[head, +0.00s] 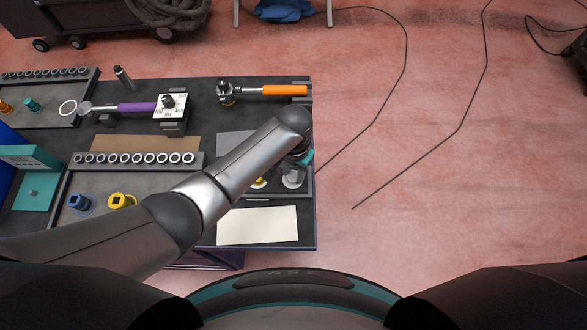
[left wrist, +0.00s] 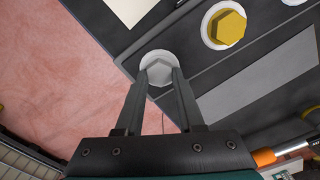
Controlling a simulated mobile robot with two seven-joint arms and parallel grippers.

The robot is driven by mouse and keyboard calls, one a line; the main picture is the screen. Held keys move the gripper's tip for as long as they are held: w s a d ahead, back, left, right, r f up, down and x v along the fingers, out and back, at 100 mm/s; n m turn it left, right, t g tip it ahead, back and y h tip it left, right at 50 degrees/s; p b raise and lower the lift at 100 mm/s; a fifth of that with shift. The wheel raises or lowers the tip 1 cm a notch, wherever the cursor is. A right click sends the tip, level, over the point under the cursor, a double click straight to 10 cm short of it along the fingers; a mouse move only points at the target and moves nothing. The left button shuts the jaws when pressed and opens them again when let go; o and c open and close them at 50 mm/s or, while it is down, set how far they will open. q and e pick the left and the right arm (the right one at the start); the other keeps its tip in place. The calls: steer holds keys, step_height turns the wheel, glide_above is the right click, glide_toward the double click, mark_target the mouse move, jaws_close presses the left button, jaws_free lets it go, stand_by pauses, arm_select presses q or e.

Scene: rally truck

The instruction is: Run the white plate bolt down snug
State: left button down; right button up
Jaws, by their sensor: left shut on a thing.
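The white plate bolt (left wrist: 159,69) has a hex head and a round flange, and sits near the edge of a dark plate (left wrist: 190,80). It also shows in the head view (head: 293,180) at the bench's right side. My left gripper (left wrist: 160,78) is shut on the bolt head, one finger on each side. In the head view the left gripper (head: 299,158) points down over the bolt, and its fingertips are hard to make out. A yellow hex bolt (left wrist: 226,27) in a white ring stands beside it. My right gripper is not in view.
An orange-handled ratchet (head: 270,91) and a purple-handled wrench (head: 135,108) lie at the back, by a white dial block (head: 168,105). A socket rail (head: 135,160), blue socket (head: 80,203) and yellow socket (head: 121,201) are left. A cream sheet (head: 258,226) lies in front.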

mark_target(294, 175)
arm_select(q)
steer(key=c, duration=0.5)
jaws_free()
step_height(294, 175, up, 15)
steer(key=shift+r+p, duration=0.15)
steer(key=shift+p, duration=1.1)
